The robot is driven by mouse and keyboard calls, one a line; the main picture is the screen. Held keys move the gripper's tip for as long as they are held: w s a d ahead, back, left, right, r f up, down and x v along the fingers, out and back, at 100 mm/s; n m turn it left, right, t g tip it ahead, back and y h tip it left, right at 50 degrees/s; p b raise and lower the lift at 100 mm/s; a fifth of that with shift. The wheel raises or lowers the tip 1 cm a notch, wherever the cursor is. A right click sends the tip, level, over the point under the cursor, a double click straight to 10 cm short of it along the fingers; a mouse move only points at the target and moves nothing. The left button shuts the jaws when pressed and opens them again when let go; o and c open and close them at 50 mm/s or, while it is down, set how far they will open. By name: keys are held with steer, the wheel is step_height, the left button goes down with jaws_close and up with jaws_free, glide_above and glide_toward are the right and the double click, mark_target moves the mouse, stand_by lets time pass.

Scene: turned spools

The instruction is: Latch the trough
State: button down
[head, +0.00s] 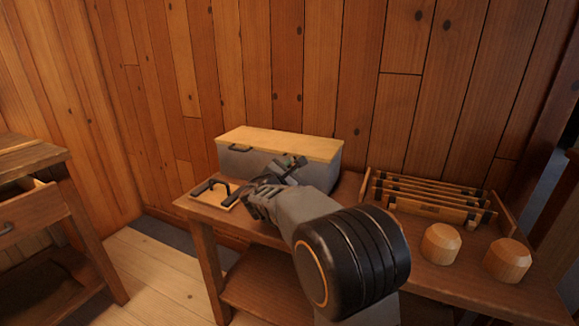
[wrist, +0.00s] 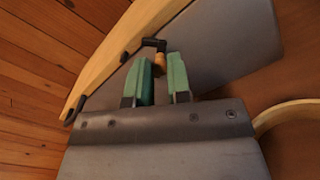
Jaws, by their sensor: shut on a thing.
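The trough is a long grey box (head: 232,161) with a pale wooden lid (head: 290,144) lying flat on top, at the back of the bench. In the wrist view its grey wall (wrist: 235,45) and the wooden lid edge (wrist: 106,50) run diagonally. A small latch with a black bent arm (wrist: 154,43) and a wooden knob (wrist: 160,62) sits by the lid edge. My gripper (wrist: 161,72) has its green fingers shut on the knob, near their tips. In the head view my arm hides part of the trough's front and the latch.
To the right stand a slatted wooden rack (head: 425,198) and two turned wooden pieces (head: 441,243). A desk with an open drawer (head: 30,210) is at far left.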

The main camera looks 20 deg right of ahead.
steer(key=n+p, duration=0.2)
steer(key=r+n+p, duration=0.1)
steer(key=p, duration=0.1)
steer(key=r+n+p, duration=0.1)
steer(key=n+p, duration=0.1)
steer(key=shift+w+a+n, duration=0.3)
steer(key=n+p, duration=0.3)
steer(key=shift+w+a+r, duration=0.15)
steer(key=shift+w+a, duration=0.05)
steer(key=shift+w, duration=0.05)
steer(key=shift+w+a+n+p, duration=0.15)
steer(key=shift+n+p, duration=0.65)
steer(key=shift+p, duration=0.3)
steer(key=c, duration=1.1)
jaws_free()
steer(key=shift+o, duration=0.2)
steer(key=shift+a, duration=0.1)
steer(key=p+v, duration=0.1)
steer(key=v, duration=1.2)
steer(key=shift+s+a+p, duration=0.2)
steer(key=shift+s+p, duration=0.1)
steer(key=shift+p, duration=0.05)
